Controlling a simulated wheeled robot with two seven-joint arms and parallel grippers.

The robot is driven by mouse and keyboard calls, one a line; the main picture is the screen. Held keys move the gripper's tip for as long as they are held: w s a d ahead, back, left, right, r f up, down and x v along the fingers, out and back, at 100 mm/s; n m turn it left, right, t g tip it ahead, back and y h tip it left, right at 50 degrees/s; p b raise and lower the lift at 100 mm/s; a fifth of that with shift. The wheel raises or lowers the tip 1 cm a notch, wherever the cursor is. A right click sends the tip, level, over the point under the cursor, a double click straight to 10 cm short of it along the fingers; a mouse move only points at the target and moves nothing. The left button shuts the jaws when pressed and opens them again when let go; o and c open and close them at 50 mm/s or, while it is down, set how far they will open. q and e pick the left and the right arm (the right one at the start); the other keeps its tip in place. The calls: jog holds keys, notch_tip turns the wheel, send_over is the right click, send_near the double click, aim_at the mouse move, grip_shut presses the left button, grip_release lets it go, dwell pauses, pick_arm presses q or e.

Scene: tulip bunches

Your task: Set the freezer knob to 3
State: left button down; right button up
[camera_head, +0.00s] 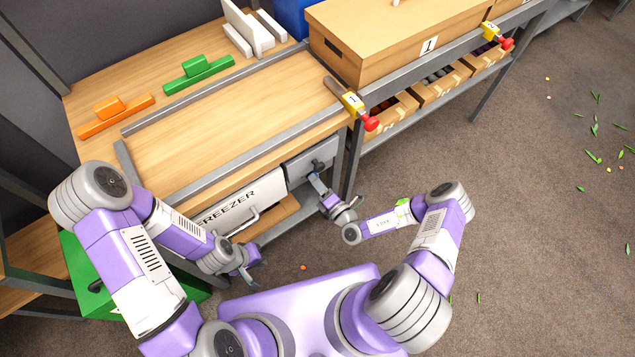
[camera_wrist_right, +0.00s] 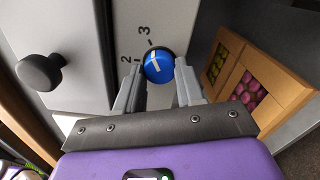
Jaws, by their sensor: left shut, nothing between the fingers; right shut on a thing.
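The freezer (camera_head: 225,207) sits under the wooden worktop, with a grey panel (camera_head: 298,166) at its right end. In the right wrist view the blue freezer knob (camera_wrist_right: 158,67) has a white stripe and sits by the printed numbers 2 and 3. I cannot tell exactly which number the stripe points at. My right gripper (camera_head: 317,180) is shut on the blue knob; its fingers (camera_wrist_right: 160,84) lie on either side of it. In the head view the gripper hides the knob. My left gripper (camera_head: 246,277) is shut and empty, low in front of the freezer.
A dark round knob (camera_wrist_right: 41,73) stands out left of the blue knob. The freezer door has a bar handle (camera_head: 243,222). Crates of bulbs (camera_head: 388,109) stand on a shelf to the right. A green box (camera_head: 95,285) is at lower left.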

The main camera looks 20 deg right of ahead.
jog(key=o, duration=1)
jog(key=shift+o, duration=0.2)
jog(key=p+v, duration=0.1)
jog(key=v, duration=0.6)
jog(key=shift+s+p, duration=0.3)
jog(key=shift+p, duration=0.05)
